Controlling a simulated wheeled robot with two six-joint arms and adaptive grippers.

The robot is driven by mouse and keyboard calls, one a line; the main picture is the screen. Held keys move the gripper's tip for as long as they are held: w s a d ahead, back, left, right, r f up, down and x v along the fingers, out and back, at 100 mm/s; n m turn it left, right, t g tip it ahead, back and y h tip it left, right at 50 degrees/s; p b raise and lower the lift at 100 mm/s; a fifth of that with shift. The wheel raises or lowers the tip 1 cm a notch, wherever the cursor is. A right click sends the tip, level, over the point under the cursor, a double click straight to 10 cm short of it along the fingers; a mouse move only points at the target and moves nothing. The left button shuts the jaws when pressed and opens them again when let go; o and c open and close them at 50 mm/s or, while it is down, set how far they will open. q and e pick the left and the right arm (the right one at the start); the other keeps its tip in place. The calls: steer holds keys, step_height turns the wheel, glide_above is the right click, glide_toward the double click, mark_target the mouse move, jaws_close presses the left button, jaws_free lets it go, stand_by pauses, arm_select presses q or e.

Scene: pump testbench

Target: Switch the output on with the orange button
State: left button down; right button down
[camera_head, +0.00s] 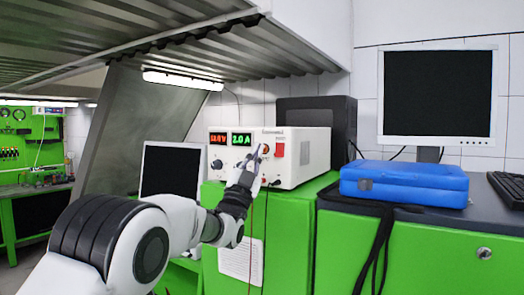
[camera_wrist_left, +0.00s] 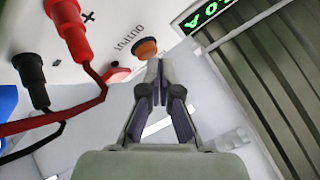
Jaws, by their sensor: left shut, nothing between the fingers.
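The white power supply (camera_head: 305,150) stands on a green cabinet and shows a red "12.0 V" display and a green "2.0 A" display. The orange button (camera_head: 265,149) is on its front panel, partly hidden by my left gripper (camera_head: 256,152). In the left wrist view, the orange button (camera_wrist_left: 146,48) sits beside the "OUTPUT" label (camera_wrist_left: 129,42). There, my left gripper (camera_wrist_left: 157,66) is shut and empty, its fingertips right in front of the button's edge. I cannot tell whether they touch it. My right gripper is not in view.
Red and black plugs with leads (camera_wrist_left: 72,40) are in the panel close to the gripper. A dark knob (camera_head: 217,164) is left of it. A blue case (camera_head: 404,182) and a monitor (camera_head: 437,92) are to the right. A metal shelf (camera_head: 180,40) hangs above.

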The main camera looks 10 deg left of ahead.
arm_select(q)
steer(key=shift+w+d, duration=0.15)
steer(key=shift+w, duration=0.15)
stand_by(0.6)
steer(key=s+a+b, duration=0.2)
steer(key=s+b, duration=0.5)
steer(key=b, duration=0.2)
steer(key=shift+a, duration=0.3)
stand_by(0.5)
